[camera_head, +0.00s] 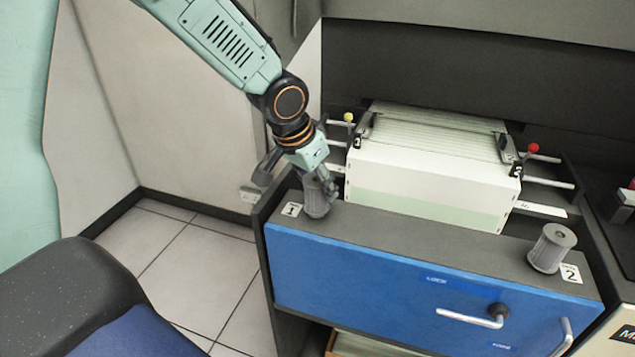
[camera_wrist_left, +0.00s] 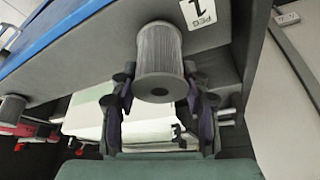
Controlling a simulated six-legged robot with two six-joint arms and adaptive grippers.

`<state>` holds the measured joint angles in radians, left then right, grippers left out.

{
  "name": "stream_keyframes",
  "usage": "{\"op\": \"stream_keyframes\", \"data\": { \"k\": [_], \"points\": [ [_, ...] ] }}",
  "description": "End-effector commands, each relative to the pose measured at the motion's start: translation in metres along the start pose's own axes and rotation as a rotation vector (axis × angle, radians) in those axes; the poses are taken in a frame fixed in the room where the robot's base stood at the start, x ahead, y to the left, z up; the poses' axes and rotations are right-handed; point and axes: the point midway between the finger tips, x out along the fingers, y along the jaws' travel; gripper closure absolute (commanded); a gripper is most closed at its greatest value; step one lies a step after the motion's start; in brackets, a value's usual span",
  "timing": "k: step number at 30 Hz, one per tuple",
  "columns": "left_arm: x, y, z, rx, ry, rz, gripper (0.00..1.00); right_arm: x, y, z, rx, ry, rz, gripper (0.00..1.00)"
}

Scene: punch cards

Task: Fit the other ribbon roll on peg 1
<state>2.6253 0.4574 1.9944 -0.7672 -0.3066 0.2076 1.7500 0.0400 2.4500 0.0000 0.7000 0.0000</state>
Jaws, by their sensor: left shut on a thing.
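A grey ribbed ribbon roll (camera_head: 316,203) stands upright at the left end of the dark ledge, beside the label marked 1 (camera_head: 292,209). My left gripper (camera_head: 320,184) reaches down over it and is shut on it. In the left wrist view the roll (camera_wrist_left: 160,50) is between my fingers (camera_wrist_left: 160,88), its dark centre hole towards the camera, beside the PEG 1 label (camera_wrist_left: 198,10). Its far end meets or nearly meets the ledge; the peg itself is hidden. Another grey roll (camera_head: 551,248) stands by label 2 (camera_head: 571,273). My right gripper is not in view.
The ledge (camera_head: 430,242) tops a blue drawer front (camera_head: 390,280) with metal handles (camera_head: 470,318). Behind it a stack of white cards (camera_head: 430,180) sits between rails with a yellow knob (camera_head: 348,117) and a red knob (camera_head: 533,147). Tiled floor is free at left.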

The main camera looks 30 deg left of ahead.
Motion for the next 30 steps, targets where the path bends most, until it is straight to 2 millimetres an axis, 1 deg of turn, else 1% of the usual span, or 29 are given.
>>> {"op": "stream_keyframes", "data": {
  "k": [15,16,25,30],
  "points": [
    [0.0091,-0.0003,0.0032,0.000,0.001,0.000,0.89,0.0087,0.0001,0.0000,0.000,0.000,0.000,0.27],
    [0.0087,-0.0003,0.0030,0.000,0.001,0.000,0.52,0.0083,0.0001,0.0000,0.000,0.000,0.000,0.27],
    [0.0082,-0.0003,0.0030,0.000,0.001,0.000,0.27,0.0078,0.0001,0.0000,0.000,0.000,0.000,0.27],
    [0.0083,-0.0002,0.0031,0.000,0.000,0.000,0.27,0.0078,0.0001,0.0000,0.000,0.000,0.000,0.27]
  ]
}}
